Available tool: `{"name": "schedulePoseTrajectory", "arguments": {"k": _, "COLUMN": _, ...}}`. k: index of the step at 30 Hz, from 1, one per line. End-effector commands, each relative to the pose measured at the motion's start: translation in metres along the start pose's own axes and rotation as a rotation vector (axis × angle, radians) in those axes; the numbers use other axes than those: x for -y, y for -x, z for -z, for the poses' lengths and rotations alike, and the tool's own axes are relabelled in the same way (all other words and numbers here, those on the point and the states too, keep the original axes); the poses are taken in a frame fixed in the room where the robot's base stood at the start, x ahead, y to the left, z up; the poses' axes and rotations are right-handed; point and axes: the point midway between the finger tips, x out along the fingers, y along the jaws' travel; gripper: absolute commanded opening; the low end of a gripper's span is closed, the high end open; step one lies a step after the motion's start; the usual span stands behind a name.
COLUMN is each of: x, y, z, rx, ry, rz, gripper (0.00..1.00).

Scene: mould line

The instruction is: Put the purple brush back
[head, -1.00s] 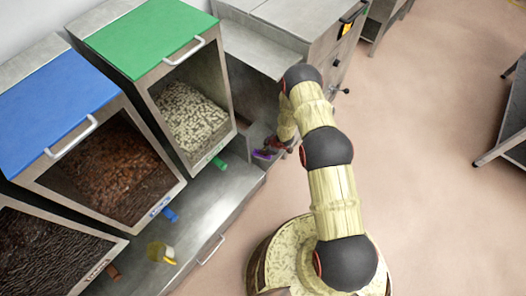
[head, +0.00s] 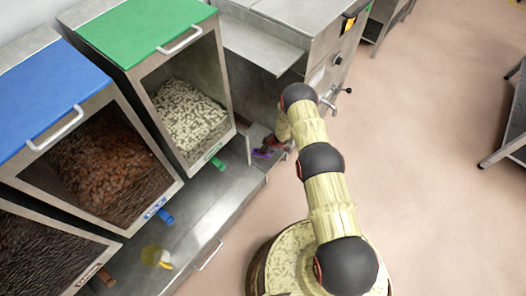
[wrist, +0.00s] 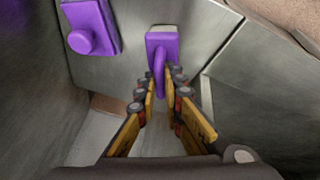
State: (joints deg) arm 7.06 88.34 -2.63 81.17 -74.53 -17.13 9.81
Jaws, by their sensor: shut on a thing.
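The purple brush (wrist: 161,45) shows in the wrist view, with a pale strip along its far edge and its handle towards me. My gripper (wrist: 162,82) is shut on the handle, one yellow finger on each side. In the head view, my gripper (head: 279,142) is low beside the right end of the steel counter, with a small purple patch (head: 263,153) next to it. A second purple piece (wrist: 91,27) with a round knob is on the steel surface to the left in the wrist view. I cannot tell whether the brush touches the steel behind it.
Bins with a green lid (head: 140,32) and a blue lid (head: 40,95) stand left of my arm. A steel machine (head: 290,30) stands beyond it. A yellow-handled scoop (head: 156,256) lies on the counter (head: 205,205). Open floor (head: 425,130) is to the right.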

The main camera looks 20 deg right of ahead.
Motion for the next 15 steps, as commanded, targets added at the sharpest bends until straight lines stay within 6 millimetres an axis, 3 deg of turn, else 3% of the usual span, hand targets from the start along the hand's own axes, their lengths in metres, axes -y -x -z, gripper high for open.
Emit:
{"name": "schedulePoseTrajectory", "arguments": {"k": 7, "x": 0.0013, "y": -0.0021, "z": -0.0011, "rx": 0.0, "ry": 0.0, "rz": 0.001, "gripper": 0.0}}
{"name": "schedulePoseTrajectory", "arguments": {"k": 8, "x": 0.0012, "y": -0.0017, "z": -0.001, "rx": 0.0, "ry": 0.0, "rz": 0.001, "gripper": 0.11}}
{"name": "schedulePoseTrajectory", "arguments": {"k": 15, "x": 0.0012, "y": -0.0015, "z": -0.0009, "rx": 0.0, "ry": 0.0, "rz": 0.001, "gripper": 0.24}}
